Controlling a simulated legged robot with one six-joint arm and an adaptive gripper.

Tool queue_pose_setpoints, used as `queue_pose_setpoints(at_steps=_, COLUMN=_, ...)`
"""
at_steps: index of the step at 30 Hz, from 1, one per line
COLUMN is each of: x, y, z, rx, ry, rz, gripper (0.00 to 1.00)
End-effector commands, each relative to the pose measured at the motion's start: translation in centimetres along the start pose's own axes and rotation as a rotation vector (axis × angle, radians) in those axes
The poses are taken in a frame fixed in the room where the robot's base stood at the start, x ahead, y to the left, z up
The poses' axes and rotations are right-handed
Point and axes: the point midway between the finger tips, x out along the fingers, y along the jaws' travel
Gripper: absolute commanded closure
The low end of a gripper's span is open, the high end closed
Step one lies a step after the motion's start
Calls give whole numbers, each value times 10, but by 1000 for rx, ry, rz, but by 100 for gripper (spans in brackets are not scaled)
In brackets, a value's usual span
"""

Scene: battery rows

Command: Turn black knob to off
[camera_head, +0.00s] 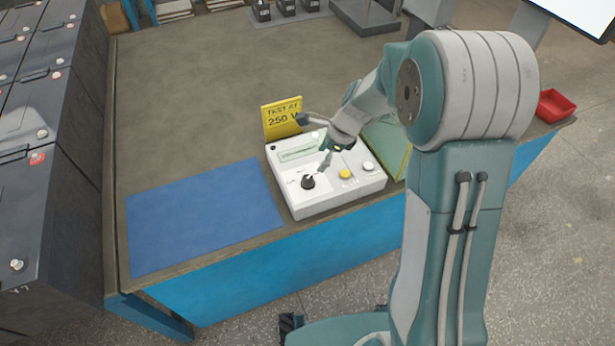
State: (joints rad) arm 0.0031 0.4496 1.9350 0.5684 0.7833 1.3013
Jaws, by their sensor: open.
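A white tester box (310,205) stands near the front edge of the workbench. The black knob (308,182) is on the left part of its sloped top; its pointer direction is too small to read. A yellow button (344,174) and a white button (369,166) sit to the right of the knob. My gripper (322,163) is open over the box, just above and to the right of the knob in the picture. I cannot tell whether a finger touches the knob. My arm hides part of the box's back edge.
A yellow sign reading "TEST AT 250 V" (282,118) stands behind the box. A blue mat (205,215) lies to the left, and a green folder-like item (388,140) to the right. A red bin (555,105) is at the far right. The bench's back left is clear.

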Motion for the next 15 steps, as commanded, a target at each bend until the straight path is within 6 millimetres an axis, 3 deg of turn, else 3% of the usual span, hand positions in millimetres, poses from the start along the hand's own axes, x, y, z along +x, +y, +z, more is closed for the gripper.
queue_pose_setpoints(at_steps=9, x=59, y=1, z=0, rx=-2, ry=1, rz=5, gripper=18)
queue_pose_setpoints(at_steps=15, x=87, y=1, z=0, rx=-3, ry=1, rz=2, gripper=18)
